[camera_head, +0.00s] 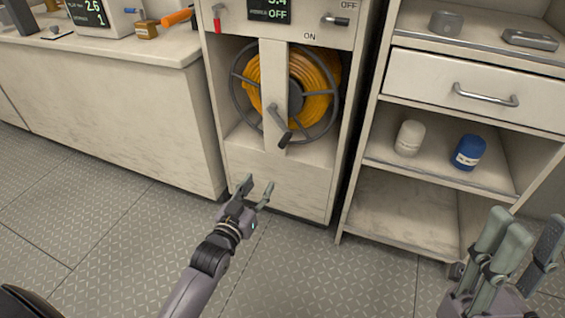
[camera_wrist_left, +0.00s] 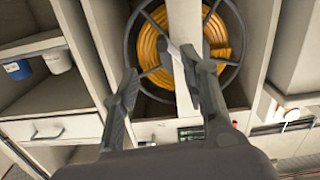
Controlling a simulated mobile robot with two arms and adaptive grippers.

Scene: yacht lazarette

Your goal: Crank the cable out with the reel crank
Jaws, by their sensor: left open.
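The cable reel (camera_head: 240,85) with wound orange cable (camera_head: 315,75) sits in an open cabinet bay behind a pale vertical post (camera_head: 272,65). The grey reel crank (camera_head: 277,115) is on the front of the post, its dark handle (camera_head: 285,139) pointing down and right. My left gripper (camera_head: 257,188) is open and empty, below and left of the crank handle and apart from it. In the left wrist view the fingers (camera_wrist_left: 160,68) are spread before the orange cable (camera_wrist_left: 150,45); one partly covers the post. My right gripper (camera_head: 533,232) appears open and empty at the lower right.
Above the reel is a control panel (camera_head: 290,12) with a display, a red lever and an ON/OFF handle. A shelf unit (camera_head: 366,165) on the right holds a white jar (camera_head: 409,138) and a blue jar (camera_head: 468,152). A counter (camera_head: 90,55) stands left. The floor in front is clear.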

